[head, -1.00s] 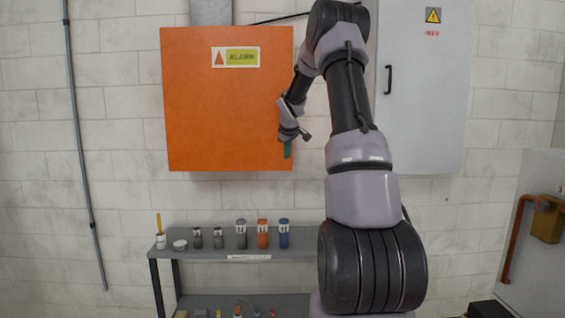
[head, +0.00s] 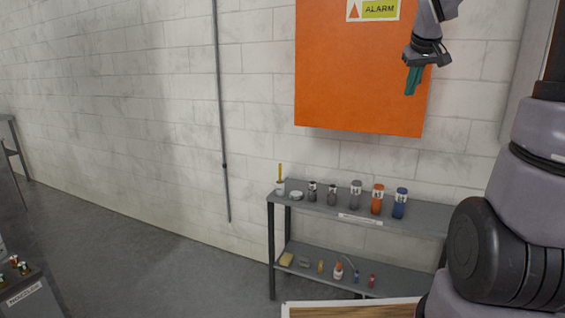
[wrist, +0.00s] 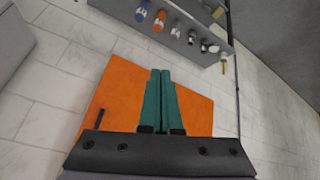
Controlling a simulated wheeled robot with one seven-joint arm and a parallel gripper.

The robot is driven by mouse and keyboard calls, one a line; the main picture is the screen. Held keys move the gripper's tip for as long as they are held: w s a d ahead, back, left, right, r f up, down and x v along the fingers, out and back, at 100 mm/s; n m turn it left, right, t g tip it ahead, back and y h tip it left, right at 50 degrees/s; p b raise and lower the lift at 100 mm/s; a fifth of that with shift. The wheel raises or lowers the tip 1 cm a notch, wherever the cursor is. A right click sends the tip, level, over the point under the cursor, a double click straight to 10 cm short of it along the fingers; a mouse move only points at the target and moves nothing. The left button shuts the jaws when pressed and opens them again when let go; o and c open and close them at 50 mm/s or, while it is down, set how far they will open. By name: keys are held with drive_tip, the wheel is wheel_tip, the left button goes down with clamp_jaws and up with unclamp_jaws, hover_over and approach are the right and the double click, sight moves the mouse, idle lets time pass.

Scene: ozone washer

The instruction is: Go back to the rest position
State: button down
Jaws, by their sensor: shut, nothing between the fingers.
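My gripper (head: 412,80) is at the upper right of the head view, in front of the orange alarm box (head: 350,85) on the wall. Its green fingers point down and are closed together with nothing between them. In the wrist view the gripper (wrist: 160,75) shows its two fingers side by side, with the orange box (wrist: 110,95) behind them. My arm stands at the right edge of the head view, partly cut off.
A grey shelf (head: 430,213) below the box holds several bottles and cups, with small items on its lower level. A labelled grey surface (head: 30,305) is at the lower left. A wooden-looking board (head: 350,310) is at the bottom. Open floor (head: 150,260) lies left of the shelf.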

drive_tip(key=s+a+m+y, duration=0.1)
drive_tip(key=s+a, duration=0.2)
drive_tip(key=s, duration=0.5)
drive_tip(key=s+a+f+m+y, duration=0.1)
drive_tip(key=s+a+m, duration=0.1)
drive_tip(key=s+a, duration=0.2)
drive_tip(key=s+a+f+m+y, duration=0.1)
drive_tip(key=s+a, duration=0.3)
drive_tip(key=s, duration=0.7)
drive_tip(key=shift+s+m+y, duration=0.3)
drive_tip(key=shift+s+m, duration=0.05)
drive_tip(key=shift+m, duration=0.05)
